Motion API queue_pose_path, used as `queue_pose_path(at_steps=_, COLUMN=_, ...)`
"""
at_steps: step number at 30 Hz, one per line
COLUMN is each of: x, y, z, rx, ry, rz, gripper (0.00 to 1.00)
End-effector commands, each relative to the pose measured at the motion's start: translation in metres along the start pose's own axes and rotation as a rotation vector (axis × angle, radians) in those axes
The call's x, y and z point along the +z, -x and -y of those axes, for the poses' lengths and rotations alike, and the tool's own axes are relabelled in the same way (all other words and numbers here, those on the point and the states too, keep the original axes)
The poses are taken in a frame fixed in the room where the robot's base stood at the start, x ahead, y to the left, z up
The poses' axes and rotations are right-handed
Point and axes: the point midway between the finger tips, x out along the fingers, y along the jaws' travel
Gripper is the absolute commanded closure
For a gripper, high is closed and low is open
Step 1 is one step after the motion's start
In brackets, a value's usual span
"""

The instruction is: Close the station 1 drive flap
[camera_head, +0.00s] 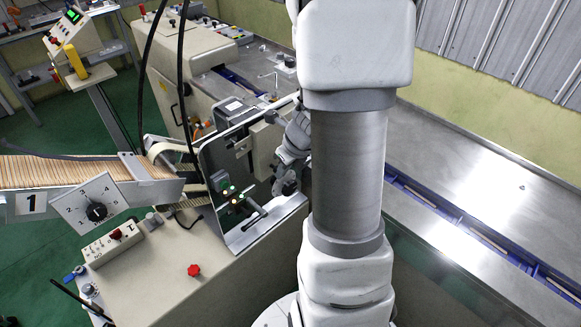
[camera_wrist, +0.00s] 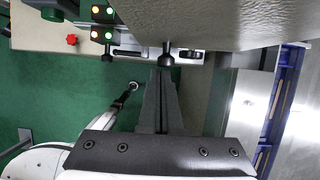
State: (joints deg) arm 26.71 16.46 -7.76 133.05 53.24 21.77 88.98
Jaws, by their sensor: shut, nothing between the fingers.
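The station 1 machine has an upright plate with bright metal edges (camera_head: 222,147) and indicator lights (camera_head: 230,190); the lights also show in the wrist view (camera_wrist: 103,22). I cannot tell for sure which panel is the drive flap. A beige panel (camera_wrist: 220,22) fills the top of the wrist view. A dark knob (camera_wrist: 167,58) sits at its lower edge, just beyond my fingertips. My gripper (camera_wrist: 161,74) is shut and empty, with its dark fingers pointing at the knob. Contact with it cannot be told. In the head view, my arm partly hides the gripper and the plate's right side.
A red knob (camera_head: 194,270) stands on the beige cabinet top (camera_head: 165,290). The dial plate (camera_head: 90,203) and stick conveyor (camera_head: 75,172) are at left. A metal table (camera_head: 455,190) with a blue rail (camera_head: 440,210) lies to the right. Black cables (camera_head: 182,75) hang at upper left.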

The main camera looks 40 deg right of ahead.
Motion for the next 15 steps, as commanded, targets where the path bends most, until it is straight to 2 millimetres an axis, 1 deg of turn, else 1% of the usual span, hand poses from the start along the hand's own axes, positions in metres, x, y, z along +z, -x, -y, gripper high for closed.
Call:
queue_pose_path(at_steps=6, x=0.0046, y=-0.0017, z=-0.0031, rx=0.0, ry=0.003, rz=0.0, gripper=1.0)
queue_pose_path(at_steps=15, x=0.0051, y=-0.0022, z=-0.0034, rx=0.0, ry=0.003, rz=0.0, gripper=1.0)
